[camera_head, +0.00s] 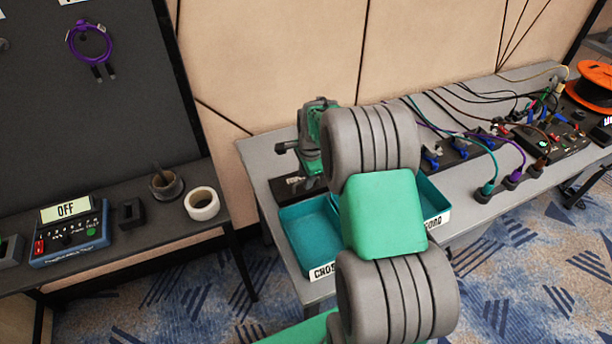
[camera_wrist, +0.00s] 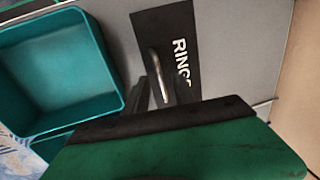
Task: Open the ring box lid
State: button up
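The ring box is a dark, flat-topped box with white lettering that reads "RING" before it is cut off. Its lid (camera_wrist: 178,22) looks flat and closed in the wrist view. A curved silver handle (camera_wrist: 157,72) stands on the lid. My gripper (camera_wrist: 163,92) is right above the lid, its dark fingers seemingly apart on either side of the handle's near end. Contact with the handle cannot be made out. In the head view my gripper (camera_head: 301,172) is low over the dark box (camera_head: 297,187) on the grey table, and my arm hides part of the area.
A teal tray (camera_head: 308,236) stands beside the box, with another teal tray (camera_head: 434,194) partly behind my arm. Sockets and plugged cables (camera_head: 512,180) line the table to the right. A dark side table (camera_head: 150,229) stands left. The wall is close behind.

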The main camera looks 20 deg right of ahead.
grip_shut()
dwell(1.4)
